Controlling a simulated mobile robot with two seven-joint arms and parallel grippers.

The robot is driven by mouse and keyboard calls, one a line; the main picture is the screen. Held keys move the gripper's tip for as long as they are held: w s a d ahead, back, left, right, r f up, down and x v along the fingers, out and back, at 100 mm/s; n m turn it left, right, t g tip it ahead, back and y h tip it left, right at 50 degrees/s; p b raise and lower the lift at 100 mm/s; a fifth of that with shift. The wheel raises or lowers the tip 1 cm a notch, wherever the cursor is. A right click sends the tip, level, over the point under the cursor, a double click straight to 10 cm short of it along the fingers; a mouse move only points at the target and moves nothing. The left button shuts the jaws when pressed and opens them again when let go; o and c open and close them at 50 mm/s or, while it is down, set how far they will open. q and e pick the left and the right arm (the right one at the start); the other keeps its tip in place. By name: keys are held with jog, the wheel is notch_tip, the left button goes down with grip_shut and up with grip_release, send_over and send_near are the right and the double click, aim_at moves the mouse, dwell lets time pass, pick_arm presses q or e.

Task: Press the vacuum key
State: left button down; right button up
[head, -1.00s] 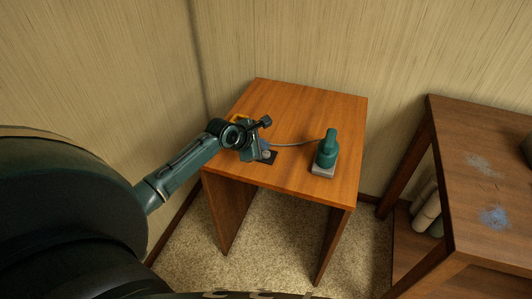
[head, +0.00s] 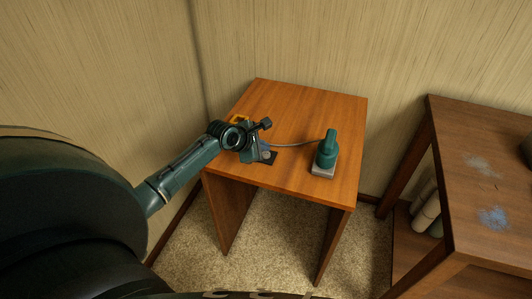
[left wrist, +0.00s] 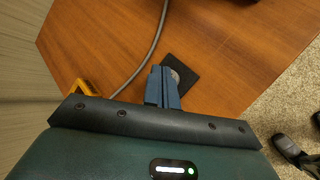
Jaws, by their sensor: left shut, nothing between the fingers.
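A small dark plate (head: 270,159) lies near the front left edge of the orange-brown wooden table (head: 300,105). A round grey button on it shows partly in the left wrist view (left wrist: 175,76). I take this to be the vacuum key. My left gripper (head: 263,152) reaches over the table from the left, pointing down at the plate. Its blue fingers (left wrist: 165,70) are shut and empty, and their tips overlap the plate and part of the button. I cannot tell whether they touch it. My right gripper is not in view.
A green device (head: 327,150) on a pale base stands at the table's front right, with a grey cable (head: 297,143) running left from it. A yellow-framed item (left wrist: 85,88) lies at the table's left. A dark wooden shelf table (head: 485,180) stands at the right.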

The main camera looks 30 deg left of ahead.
pick_arm(q)
jog(key=shift+f, duration=0.25)
jog(key=shift+f, duration=0.45)
dwell(0.7)
jog(key=shift+r, duration=0.1)
jog(key=shift+r+p, duration=0.8)
jog(key=shift+p, duration=0.55)
